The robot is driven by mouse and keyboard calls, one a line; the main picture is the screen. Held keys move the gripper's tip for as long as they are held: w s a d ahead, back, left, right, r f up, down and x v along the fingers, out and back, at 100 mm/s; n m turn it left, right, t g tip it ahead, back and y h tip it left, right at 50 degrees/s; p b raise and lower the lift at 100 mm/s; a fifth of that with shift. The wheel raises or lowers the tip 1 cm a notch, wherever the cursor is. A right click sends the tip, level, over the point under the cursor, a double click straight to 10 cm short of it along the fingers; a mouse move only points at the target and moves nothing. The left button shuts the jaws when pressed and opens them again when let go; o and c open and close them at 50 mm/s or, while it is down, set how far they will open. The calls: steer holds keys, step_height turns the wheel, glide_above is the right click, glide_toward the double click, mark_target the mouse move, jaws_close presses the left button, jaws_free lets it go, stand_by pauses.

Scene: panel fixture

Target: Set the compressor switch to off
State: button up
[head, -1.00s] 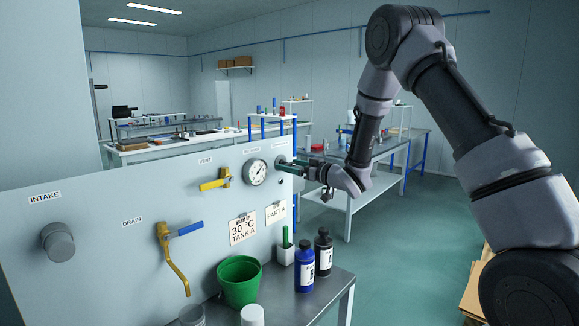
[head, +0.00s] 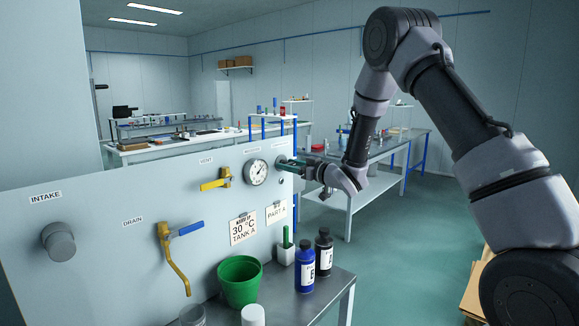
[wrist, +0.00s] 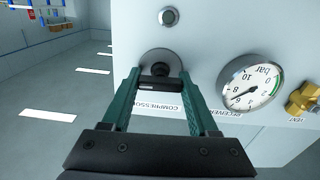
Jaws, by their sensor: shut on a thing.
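The compressor switch is a dark round knob (wrist: 162,66) on the pale panel, with a bar-shaped handle on its front. The COMPRESSOR label (wrist: 156,106) shows beside it in the wrist view, partly covered by a finger. My gripper (wrist: 161,82) has its green fingers on either side of the handle and is shut on it. In the head view my gripper (head: 287,162) is at the panel's far right end, and the knob is mostly hidden there.
A pressure gauge (wrist: 249,82) sits close beside the switch, and the yellow vent valve (head: 214,181) lies beyond it. A round silver fitting (wrist: 168,17) is near the knob. Below the panel, a bench holds a green bucket (head: 239,283) and bottles (head: 305,266).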

steer(key=n, duration=0.4)
steer(key=shift+n, duration=0.3)
steer(key=n, duration=0.9)
steer(key=shift+f, duration=0.1)
steer(key=shift+n, duration=1.8)
steer(key=o, duration=1.4)
